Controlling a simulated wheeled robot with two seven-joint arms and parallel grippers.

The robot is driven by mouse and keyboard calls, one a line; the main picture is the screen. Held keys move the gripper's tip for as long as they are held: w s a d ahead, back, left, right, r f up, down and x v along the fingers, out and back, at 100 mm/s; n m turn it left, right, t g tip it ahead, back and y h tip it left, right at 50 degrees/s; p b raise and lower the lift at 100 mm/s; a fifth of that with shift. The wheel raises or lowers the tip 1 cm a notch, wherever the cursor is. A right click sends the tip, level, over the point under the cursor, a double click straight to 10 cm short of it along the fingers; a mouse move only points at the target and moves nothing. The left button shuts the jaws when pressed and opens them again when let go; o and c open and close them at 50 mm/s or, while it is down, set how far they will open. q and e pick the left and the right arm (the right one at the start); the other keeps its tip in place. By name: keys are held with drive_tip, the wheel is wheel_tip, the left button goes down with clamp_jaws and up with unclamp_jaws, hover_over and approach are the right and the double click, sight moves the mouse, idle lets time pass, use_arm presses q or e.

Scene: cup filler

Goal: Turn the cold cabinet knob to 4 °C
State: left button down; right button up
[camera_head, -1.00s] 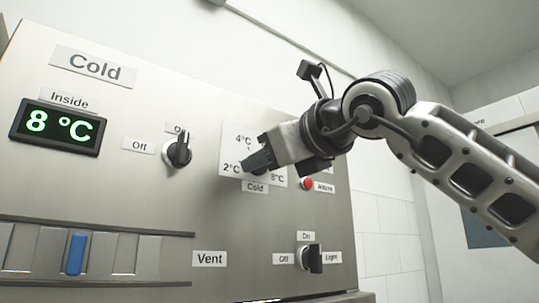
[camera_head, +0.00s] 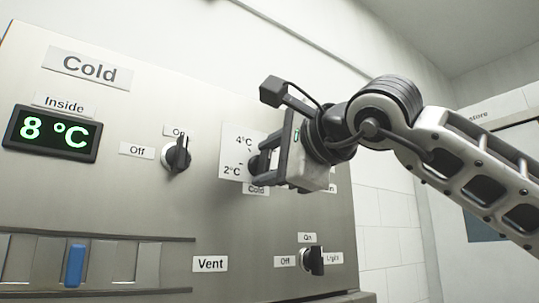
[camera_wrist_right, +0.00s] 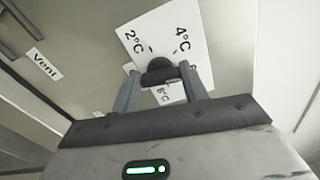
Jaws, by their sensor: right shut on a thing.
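The Cold cabinet's temperature knob, dark and rounded, shows in the wrist view (camera_wrist_right: 158,66) between my right gripper's fingers. It sits on a white dial plate (camera_head: 234,143) marked 2 °C, 4 °C and 8 °C. My right gripper (camera_head: 268,161) is shut on the knob, with one finger on each side, as the wrist view (camera_wrist_right: 160,78) also shows. The fingers hide much of the knob, and I cannot tell where its pointer aims. The Inside display (camera_head: 53,133) reads 8 °C in green. My left gripper is not in view.
An On/Off knob (camera_head: 177,154) is left of the dial on the same steel panel. A light switch knob (camera_head: 314,261) is below right. A blue slider (camera_head: 75,265) sits at lower left. A Vent label (camera_head: 210,264) is below the dial.

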drive_tip(key=n, duration=0.2)
drive_tip(key=shift+n+p, duration=0.35)
drive_tip(key=shift+n, duration=0.05)
drive_tip(key=n, duration=0.2)
drive_tip(key=shift+n+p, duration=0.3)
drive_tip(key=shift+n, duration=0.8)
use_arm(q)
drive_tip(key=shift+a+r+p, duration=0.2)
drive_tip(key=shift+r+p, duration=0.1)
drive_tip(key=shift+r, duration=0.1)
use_arm(e)
drive_tip(key=shift+f+n, duration=0.1)
drive_tip(key=shift+n, duration=0.2)
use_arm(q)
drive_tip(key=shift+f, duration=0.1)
use_arm(e)
drive_tip(key=o, duration=1)
drive_tip(key=shift+s, duration=0.1)
